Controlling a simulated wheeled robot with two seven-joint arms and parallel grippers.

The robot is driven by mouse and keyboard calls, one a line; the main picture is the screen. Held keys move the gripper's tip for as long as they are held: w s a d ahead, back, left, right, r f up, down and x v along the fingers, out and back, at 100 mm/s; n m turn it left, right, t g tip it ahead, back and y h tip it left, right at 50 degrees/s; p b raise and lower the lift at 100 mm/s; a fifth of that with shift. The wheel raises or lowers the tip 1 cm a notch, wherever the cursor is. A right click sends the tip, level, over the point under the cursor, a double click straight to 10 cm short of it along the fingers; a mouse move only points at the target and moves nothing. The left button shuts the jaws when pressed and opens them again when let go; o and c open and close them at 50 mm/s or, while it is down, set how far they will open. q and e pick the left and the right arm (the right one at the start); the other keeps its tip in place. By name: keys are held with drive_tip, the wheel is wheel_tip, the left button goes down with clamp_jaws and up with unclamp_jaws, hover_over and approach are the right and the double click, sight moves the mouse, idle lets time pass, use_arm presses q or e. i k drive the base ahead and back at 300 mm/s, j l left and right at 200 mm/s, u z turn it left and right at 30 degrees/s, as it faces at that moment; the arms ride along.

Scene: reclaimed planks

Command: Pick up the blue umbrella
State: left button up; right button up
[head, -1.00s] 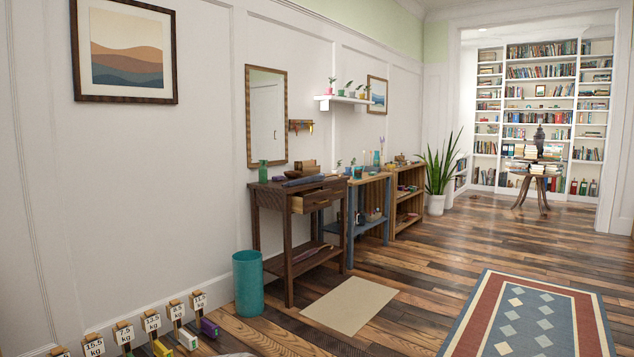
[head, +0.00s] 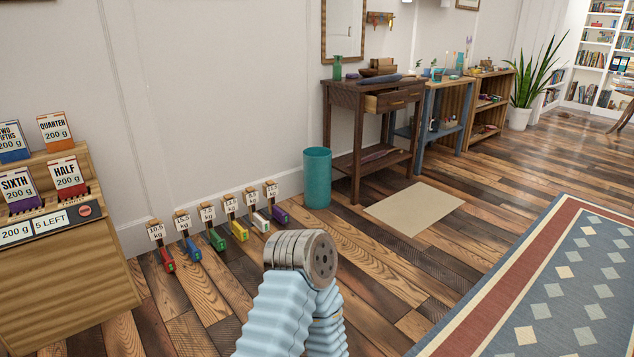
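A long, thin dark-blue item (head: 380,80) lies across the top of the dark wooden console table (head: 342,96); it may be the folded blue umbrella, but it is too small to be sure. Another long, thin purplish item (head: 376,154) lies on the table's lower shelf. A teal cylindrical bin (head: 317,180) stands on the floor just left of the table; its inside is not clearly visible. Part of one of my arms, with a light-blue ribbed sleeve, rises from the bottom centre. Neither gripper shows.
Several coloured weights with kg labels (head: 221,240) stand along the wall. A wooden display of cards (head: 70,290) is at the left. A beige mat (head: 414,203) lies before the table, a patterned rug (head: 560,290) at the right. Open plank floor lies between.

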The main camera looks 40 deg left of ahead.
sight(391, 77)
drive_tip(key=i+u, duration=0.1)
drive_tip(key=i, duration=3)
drive_tip(key=i+u, duration=0.1)
drive_tip(key=i, duration=0.45)
drive_tip(key=i+l+u, duration=0.15)
drive_tip(key=i, duration=0.35)
drive_tip(key=i+l+u, duration=0.1)
drive_tip(key=i, duration=0.45)
